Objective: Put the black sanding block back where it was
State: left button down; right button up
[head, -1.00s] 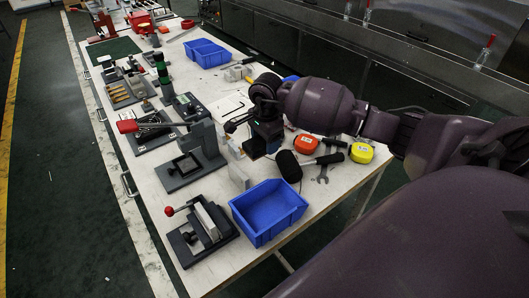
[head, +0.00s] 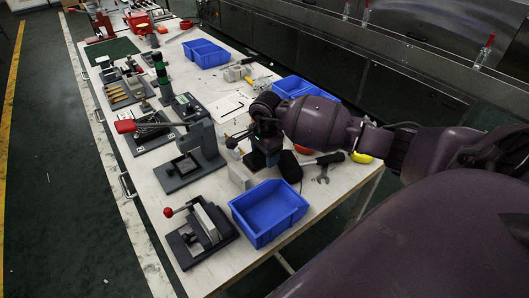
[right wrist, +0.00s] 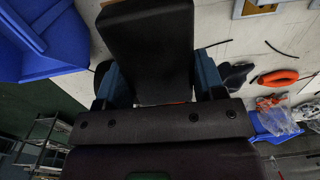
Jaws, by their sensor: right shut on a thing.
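My right gripper (head: 268,157) is over the right part of the workbench, behind the near blue bin and beside a black mallet. It is shut on the black sanding block (right wrist: 148,42), which shows between its blue fingers in the right wrist view. In the head view I cannot clearly make out the block under the gripper, nor whether it touches the bench. My left gripper is not in view.
The near blue bin (head: 247,222) is empty. The mallet (head: 289,168) and a wrench (head: 324,174) lie right of the gripper. A lever press (head: 190,165) and a toggle fixture (head: 205,236) stand to the left. Another blue bin (head: 305,88) is behind my arm.

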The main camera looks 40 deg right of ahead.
jog(key=o, duration=0.9)
jog(key=shift+r+p, duration=0.35)
jog(key=shift+r, duration=0.1)
notch_tip(320, 180, up, 12)
jog(key=shift+s+f+p, duration=0.2)
jog(key=shift+p, duration=0.1)
